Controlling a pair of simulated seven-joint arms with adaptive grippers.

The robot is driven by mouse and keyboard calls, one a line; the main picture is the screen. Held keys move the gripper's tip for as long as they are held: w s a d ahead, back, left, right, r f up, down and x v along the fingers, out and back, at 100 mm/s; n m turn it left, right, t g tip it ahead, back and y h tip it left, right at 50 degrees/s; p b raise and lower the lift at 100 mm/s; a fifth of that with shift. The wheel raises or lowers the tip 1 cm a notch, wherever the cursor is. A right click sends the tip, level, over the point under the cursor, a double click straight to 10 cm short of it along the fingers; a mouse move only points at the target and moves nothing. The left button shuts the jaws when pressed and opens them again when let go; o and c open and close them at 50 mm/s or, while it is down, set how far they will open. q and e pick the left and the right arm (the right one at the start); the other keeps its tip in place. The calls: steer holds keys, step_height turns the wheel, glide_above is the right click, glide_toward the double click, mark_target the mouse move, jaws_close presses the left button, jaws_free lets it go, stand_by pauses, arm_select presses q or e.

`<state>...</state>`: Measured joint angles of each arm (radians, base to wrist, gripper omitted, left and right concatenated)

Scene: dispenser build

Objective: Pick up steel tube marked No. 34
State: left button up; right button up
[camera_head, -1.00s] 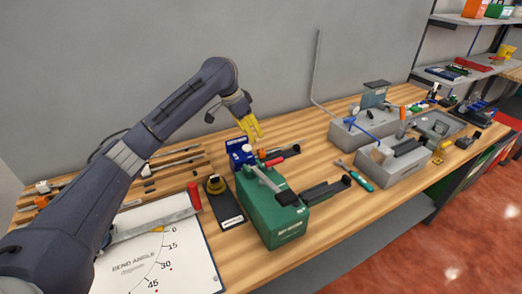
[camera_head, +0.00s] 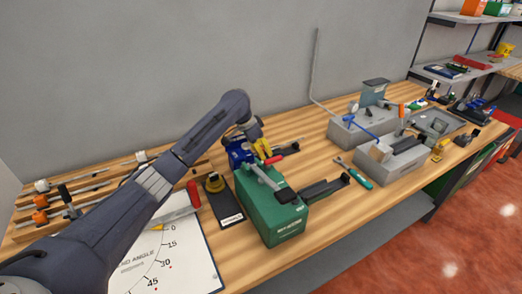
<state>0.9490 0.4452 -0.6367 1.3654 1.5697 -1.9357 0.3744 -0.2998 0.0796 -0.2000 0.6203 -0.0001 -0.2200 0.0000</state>
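Several thin steel tubes lie on the wooden rack (camera_head: 105,182) at the left, some with white or orange end pieces. No number is readable, so I cannot tell which tube is No. 34. My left arm reaches in from the left, across the rack. My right gripper is not in view.
A bend angle chart (camera_head: 175,255) lies at the front left, partly under my arm. A black stand (camera_head: 225,205) and a teal-handled tool (camera_head: 355,173) flank the green device. Grey blocks (camera_head: 390,165) stand to the right. A tall bent rod (camera_head: 314,70) rises near the wall.

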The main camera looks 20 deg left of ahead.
mark_target(273, 148)
arm_select(q)
steer(key=shift+o, duration=0.3)
jaws_close()
steer(key=shift+w+d, duration=0.1)
steer(key=shift+d, duration=0.05)
steer(key=shift+w+d+f, duration=0.1)
steer(key=shift+w+d, duration=1.35)
steer(key=shift+d, duration=0.1)
steer(key=shift+c, duration=0.6)
jaws_free()
steer(key=v, duration=1.2)
